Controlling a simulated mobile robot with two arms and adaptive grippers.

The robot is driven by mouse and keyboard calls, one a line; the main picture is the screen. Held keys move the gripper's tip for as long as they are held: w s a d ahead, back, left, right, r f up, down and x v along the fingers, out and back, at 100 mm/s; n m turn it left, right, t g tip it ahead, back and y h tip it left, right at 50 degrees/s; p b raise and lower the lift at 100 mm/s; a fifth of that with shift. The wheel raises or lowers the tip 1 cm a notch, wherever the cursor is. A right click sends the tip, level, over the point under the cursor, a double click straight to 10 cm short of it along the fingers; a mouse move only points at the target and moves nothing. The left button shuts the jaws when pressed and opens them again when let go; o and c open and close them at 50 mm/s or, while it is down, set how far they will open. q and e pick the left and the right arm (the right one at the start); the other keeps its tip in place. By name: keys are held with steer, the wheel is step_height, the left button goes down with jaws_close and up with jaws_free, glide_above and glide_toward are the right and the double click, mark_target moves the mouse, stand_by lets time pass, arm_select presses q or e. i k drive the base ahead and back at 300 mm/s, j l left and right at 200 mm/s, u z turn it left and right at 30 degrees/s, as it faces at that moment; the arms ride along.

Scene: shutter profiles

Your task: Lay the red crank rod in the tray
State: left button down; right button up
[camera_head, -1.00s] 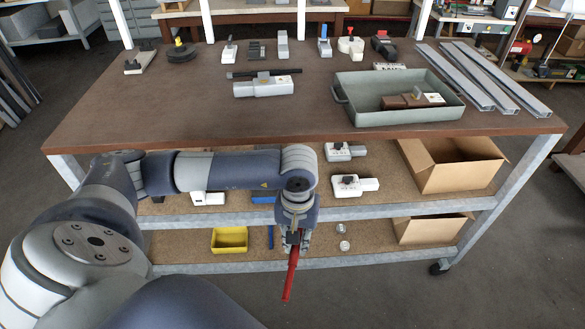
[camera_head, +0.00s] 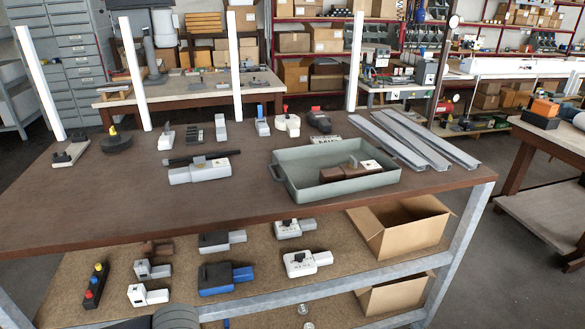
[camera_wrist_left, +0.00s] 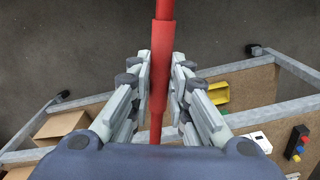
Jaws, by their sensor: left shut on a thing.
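My left gripper (camera_wrist_left: 160,85) is shut on the red crank rod (camera_wrist_left: 162,45) in the left wrist view. The rod runs lengthwise between the fingers and past both sides of them, with bare floor beyond it. The grey-green tray (camera_head: 345,187) stands on the workbench top, right of the middle, in the head view. A brown and a light-coloured part lie in it, with bare tray floor around them. The rod and my left gripper are out of the head view. My right gripper is in neither view.
On the workbench top (camera_head: 120,200), a grey device with a dark bar (camera_head: 200,170) lies left of the tray. Long metal profiles (camera_head: 410,140) lie right of it. Several small devices line the back. The lower shelf holds more devices and an open cardboard box (camera_head: 400,235).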

mark_target(325, 163)
steer(key=i+l+u, duration=0.25)
steer(key=l, duration=0.4)
steer(key=l+u, duration=0.25)
steer(key=l, duration=0.4)
steer(key=l+u, duration=0.25)
steer(key=l, duration=0.4)
steer(key=i, duration=0.05)
